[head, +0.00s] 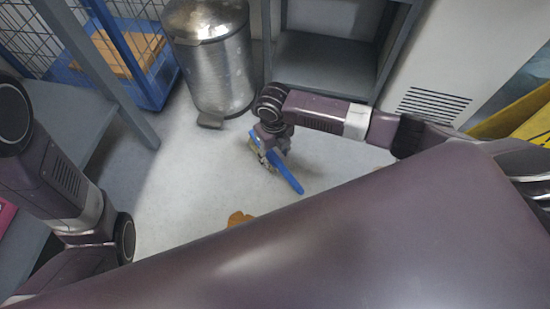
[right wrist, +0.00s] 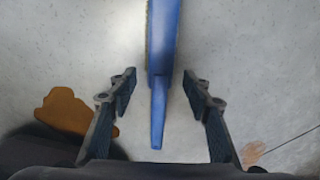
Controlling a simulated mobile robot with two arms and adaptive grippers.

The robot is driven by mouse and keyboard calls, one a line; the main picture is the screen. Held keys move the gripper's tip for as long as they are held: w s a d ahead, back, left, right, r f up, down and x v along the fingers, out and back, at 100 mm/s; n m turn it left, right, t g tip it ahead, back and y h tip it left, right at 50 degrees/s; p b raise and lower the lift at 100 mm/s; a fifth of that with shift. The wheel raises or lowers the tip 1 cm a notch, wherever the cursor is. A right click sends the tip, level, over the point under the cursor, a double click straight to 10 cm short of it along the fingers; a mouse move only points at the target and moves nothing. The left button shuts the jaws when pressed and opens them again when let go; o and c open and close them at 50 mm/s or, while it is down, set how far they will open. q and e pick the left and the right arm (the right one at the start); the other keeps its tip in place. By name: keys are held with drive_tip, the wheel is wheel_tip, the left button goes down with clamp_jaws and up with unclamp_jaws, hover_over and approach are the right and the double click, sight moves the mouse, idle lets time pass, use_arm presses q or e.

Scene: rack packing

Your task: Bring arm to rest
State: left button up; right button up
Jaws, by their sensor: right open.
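My right gripper (head: 270,148) is low over the floor in the middle of the head view. In the right wrist view my right gripper (right wrist: 159,82) is open, with a finger on each side of a blue long-handled object (right wrist: 160,50). There is a visible gap between the object and each finger. In the head view the blue object (head: 286,173) shows beneath the gripper, partly hidden by it; it looks like a brush on the floor. My left arm comes in at the left edge, and its gripper is out of view.
A brown flat piece (head: 239,218) lies on the floor; it also shows in the right wrist view (right wrist: 65,110). A metal bin (head: 215,65), a grey shelf (head: 325,62) and a blue wire cart (head: 150,85) stand behind. A yellow object (head: 520,115) is at right.

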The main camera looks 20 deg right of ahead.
wheel_tip(320, 180, up, 9)
drive_tip(key=shift+a, duration=0.15)
